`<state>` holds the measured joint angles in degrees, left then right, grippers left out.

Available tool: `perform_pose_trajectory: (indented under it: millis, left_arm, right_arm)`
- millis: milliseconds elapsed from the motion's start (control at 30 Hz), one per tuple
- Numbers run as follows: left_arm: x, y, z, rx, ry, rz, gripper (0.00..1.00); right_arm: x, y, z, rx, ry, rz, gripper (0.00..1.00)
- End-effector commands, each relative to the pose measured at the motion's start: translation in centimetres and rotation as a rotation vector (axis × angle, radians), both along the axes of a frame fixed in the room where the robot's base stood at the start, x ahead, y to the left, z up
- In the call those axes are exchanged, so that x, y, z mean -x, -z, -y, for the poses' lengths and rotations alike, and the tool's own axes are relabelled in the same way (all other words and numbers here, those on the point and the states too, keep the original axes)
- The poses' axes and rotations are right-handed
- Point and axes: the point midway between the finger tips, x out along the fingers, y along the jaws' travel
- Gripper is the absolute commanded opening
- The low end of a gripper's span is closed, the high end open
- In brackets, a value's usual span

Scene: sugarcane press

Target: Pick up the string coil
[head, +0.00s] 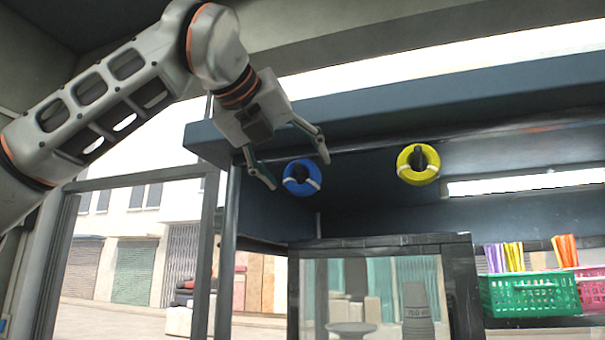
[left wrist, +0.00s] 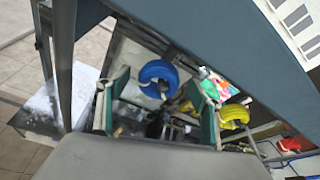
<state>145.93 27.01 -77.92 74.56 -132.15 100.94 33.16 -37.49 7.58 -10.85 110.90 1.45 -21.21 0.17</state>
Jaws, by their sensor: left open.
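A blue string coil (head: 303,189) hangs on a dark peg below the blue-grey overhead beam. A yellow string coil (head: 420,177) hangs on another peg to its right. My left gripper (head: 298,171) is open, with one finger to the left of the blue coil and the other above its upper right. In the left wrist view the blue coil (left wrist: 155,70) shows between the two open green-padded fingers, toward their tips, and nothing is gripped. The yellow coil (left wrist: 233,112) lies outside the right finger there. My right gripper is not in view.
A blue-grey beam (head: 400,100) runs just above the coils. A dark-framed glass case (head: 375,243) stands below them. A green basket (head: 525,295) and a pink basket (head: 590,288) are at the right. A dark post (head: 229,250) stands left of the blue coil.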

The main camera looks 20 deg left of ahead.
Motion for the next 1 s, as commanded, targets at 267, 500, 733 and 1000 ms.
perform_pose_trajectory:
  millis: [267,500,733,1000]
  left_arm:
    - [-2.7,0.9,0.4,0.000,0.001,-0.001,0.65]
    - [-2.7,1.0,0.4,0.000,0.001,0.000,0.60]
    - [-2.7,1.0,0.4,-0.001,0.001,0.000,0.25]
    - [-2.7,0.9,0.4,0.000,0.001,0.000,0.25]
  right_arm:
    - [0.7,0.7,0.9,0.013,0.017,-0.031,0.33]
    - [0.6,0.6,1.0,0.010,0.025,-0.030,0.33]
    - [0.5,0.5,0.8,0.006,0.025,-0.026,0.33]
    - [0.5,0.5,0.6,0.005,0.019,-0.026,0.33]
